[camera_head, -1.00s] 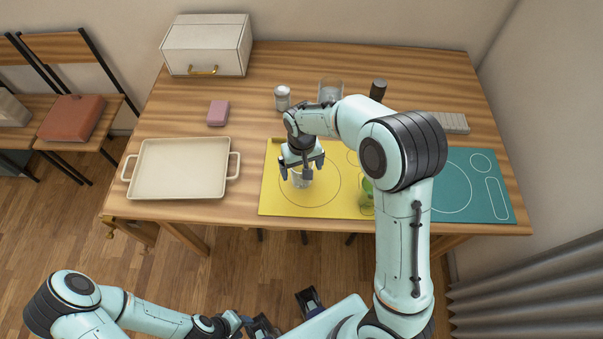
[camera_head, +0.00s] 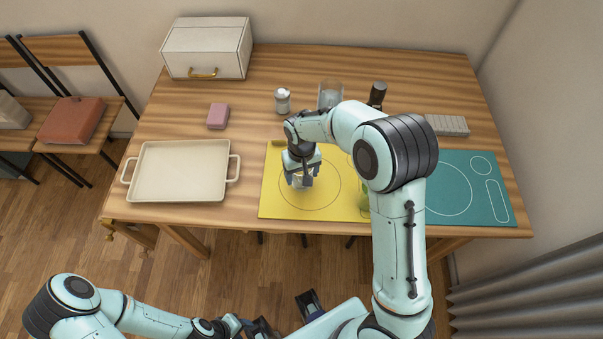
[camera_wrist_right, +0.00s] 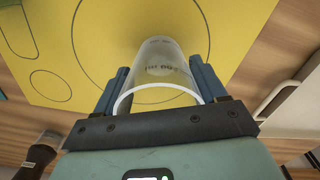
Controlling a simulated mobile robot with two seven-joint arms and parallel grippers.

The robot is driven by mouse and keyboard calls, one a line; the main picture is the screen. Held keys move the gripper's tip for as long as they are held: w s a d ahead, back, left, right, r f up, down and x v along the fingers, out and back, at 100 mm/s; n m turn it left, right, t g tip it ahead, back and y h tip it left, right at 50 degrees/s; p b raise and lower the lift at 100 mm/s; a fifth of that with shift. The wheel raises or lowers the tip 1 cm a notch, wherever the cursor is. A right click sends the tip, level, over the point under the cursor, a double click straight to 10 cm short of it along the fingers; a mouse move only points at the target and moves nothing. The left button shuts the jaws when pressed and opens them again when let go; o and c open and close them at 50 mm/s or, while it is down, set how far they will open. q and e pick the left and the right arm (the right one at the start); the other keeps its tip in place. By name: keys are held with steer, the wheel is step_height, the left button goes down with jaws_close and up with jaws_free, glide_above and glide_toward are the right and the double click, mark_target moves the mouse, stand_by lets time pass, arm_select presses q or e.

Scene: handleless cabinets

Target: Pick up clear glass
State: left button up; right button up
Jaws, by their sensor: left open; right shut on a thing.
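A clear glass (camera_wrist_right: 160,62) with printed lettering stands on the yellow mat (camera_head: 275,203), inside its drawn circle. In the head view only a small part of this glass (camera_head: 299,184) shows below my gripper. My right gripper (camera_wrist_right: 160,88) is shut on it, one finger on each side, as the right wrist view shows. In the head view my right gripper (camera_head: 302,177) points down at the mat. My left gripper (camera_head: 260,327) is open and empty, low in front of the table, at the bottom edge of the view.
A cream tray (camera_head: 135,196) is left of the mat. A pink block (camera_head: 218,116), a shaker (camera_head: 282,100), another clear container (camera_head: 330,93) and a dark bottle (camera_head: 377,94) stand behind. A greenish object (camera_head: 364,203) is partly hidden by my right arm. A teal mat (camera_head: 470,205) lies right.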

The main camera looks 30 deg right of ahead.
arm_select(q)
steer(key=r+p, duration=0.1)
steer(key=w+r+p, duration=0.1)
steer(key=shift+w+r, duration=0.2)
steer(key=shift+r, duration=0.15)
arm_select(e)
step_height(320, 180, up, 20)
steer(key=shift+w+a+f, duration=0.1)
